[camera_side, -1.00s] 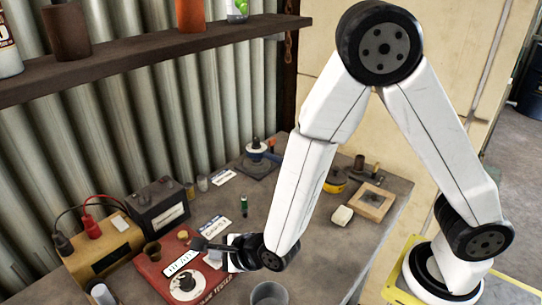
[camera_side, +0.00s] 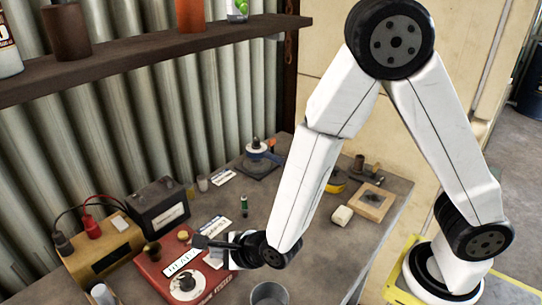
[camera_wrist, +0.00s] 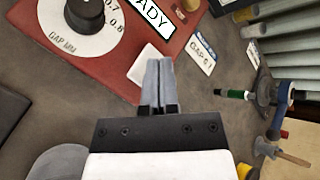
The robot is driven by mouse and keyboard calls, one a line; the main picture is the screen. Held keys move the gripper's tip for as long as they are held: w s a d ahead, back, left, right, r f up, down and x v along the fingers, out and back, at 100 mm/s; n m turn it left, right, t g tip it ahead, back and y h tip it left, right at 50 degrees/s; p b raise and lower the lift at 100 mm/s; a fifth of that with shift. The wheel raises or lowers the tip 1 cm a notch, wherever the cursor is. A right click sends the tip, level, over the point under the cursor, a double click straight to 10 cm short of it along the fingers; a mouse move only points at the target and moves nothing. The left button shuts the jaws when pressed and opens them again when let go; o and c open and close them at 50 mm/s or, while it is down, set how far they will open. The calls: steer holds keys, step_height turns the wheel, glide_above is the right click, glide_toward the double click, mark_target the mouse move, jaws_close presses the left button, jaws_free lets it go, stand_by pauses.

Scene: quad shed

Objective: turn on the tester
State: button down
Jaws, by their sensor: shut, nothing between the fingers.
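The tester is a red box (camera_side: 151,275) on the bench, with a round white dial and black knob (camera_side: 187,283), a printed label ending in "ADY" (camera_wrist: 154,17) and a small brass-coloured knob (camera_side: 183,236) at its back edge. In the wrist view the dial (camera_wrist: 61,35) reads "GAP MM". A small white square piece (camera_wrist: 149,58) is on the box's face by its edge, partly hidden behind my fingers. My gripper (camera_side: 200,242) is shut and empty, over the box's right side. In the wrist view its fingertips (camera_wrist: 158,62) overlap the white piece; I cannot tell whether they touch.
A yellow-brown box with red and black leads (camera_side: 108,252) and a black battery (camera_side: 158,208) stand behind the tester. A grey cup (camera_side: 269,294) is close in front. A "GAP" card (camera_wrist: 201,54) and a green-banded part (camera_wrist: 235,95) lie beyond. A shelf (camera_side: 130,55) hangs above.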

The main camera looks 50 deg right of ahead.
steer(key=shift+r, duration=0.1)
steer(key=shift+s+r, duration=0.2)
steer(key=shift+r, duration=1)
steer(key=shift+s+r, duration=0.15)
steer(key=shift+r, duration=1)
steer(key=shift+d, duration=0.1)
steer(key=d+n+g, duration=0.1)
steer(key=d+n, duration=0.1)
steer(key=n, duration=0.1)
steer(key=s+d+n+g+h, duration=0.1)
steer(key=s+d+n+g, duration=0.2)
steer(key=d+n, duration=0.5)
steer(key=s+d+n+g, duration=0.4)
steer(key=s+d+n, duration=0.2)
steer(key=n, duration=0.7)
steer(key=shift+d+n+h, duration=0.3)
steer(key=shift+d+h, duration=0.1)
steer(key=shift+d, duration=0.9)
steer(key=shift+r, duration=0.1)
